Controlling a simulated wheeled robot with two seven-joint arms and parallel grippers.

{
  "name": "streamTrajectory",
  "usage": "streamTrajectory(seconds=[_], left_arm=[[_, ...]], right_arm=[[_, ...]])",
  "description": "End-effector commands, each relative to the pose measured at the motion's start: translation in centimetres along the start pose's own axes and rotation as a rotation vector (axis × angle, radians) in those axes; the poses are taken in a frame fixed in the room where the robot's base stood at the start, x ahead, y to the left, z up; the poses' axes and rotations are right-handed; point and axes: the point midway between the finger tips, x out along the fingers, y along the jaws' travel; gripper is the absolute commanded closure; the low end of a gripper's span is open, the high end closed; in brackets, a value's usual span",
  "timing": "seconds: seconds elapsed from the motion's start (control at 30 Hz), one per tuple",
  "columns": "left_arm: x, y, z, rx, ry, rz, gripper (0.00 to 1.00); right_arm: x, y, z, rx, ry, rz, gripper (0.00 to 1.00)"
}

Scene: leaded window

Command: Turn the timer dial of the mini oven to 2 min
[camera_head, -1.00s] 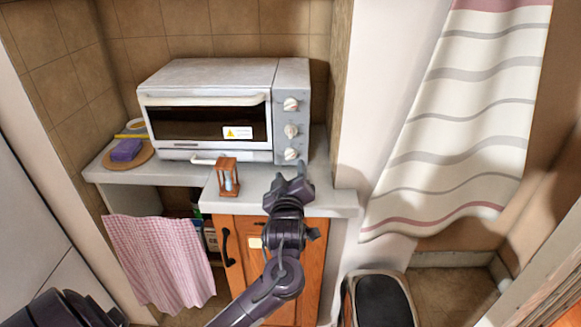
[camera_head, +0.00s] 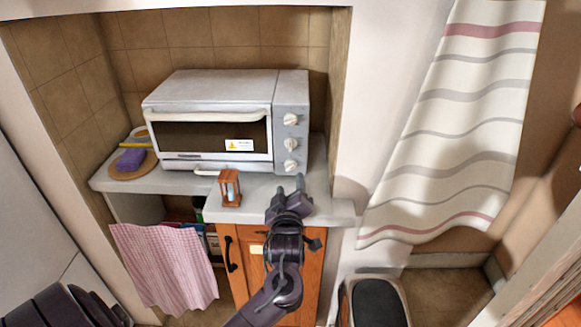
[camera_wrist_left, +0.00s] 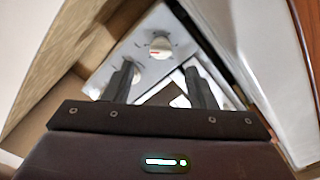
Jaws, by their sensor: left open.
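The mini oven (camera_head: 215,84) stands on the counter, with its glass door shut. Its right-hand grey panel carries three pale round dials: the top dial (camera_head: 291,119), the middle dial (camera_head: 291,143) and the bottom dial (camera_head: 290,165). Their markings are too small to read, so I cannot tell which is the timer. My left gripper (camera_head: 290,187) is open and empty, just in front of and below the bottom dial, not visibly touching it. In the left wrist view, a dial with a red mark (camera_wrist_left: 160,47) shows beyond and between the fingertips (camera_wrist_left: 159,68).
A wooden hourglass (camera_head: 230,188) stands on the counter left of my left gripper. A purple sponge (camera_head: 131,159) lies on a round board further left. A pink cloth (camera_head: 165,265) hangs below the counter; a striped curtain (camera_head: 455,130) hangs at right.

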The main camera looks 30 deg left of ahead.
Motion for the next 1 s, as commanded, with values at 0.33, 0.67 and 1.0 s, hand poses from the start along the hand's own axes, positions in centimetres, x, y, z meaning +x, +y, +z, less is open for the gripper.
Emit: streamTrajectory(seconds=[0.33, 0.67, 1.0], left_arm=[[5.4, 0.0, -0.1, 0.004, 0.001, 0.001, 0.49], [6.6, -0.1, 0.0, 0.002, 0.001, 0.000, 0.49], [6.6, -0.1, 0.0, 0.002, 0.001, 0.000, 0.80]], right_arm=[[-1.0, 0.1, -0.1, -0.001, 0.000, 0.002, 0.48], [-1.1, 0.3, -0.1, -0.001, -0.001, 0.003, 0.48], [-1.1, 0.3, -0.1, -0.001, -0.001, 0.004, 0.48]])
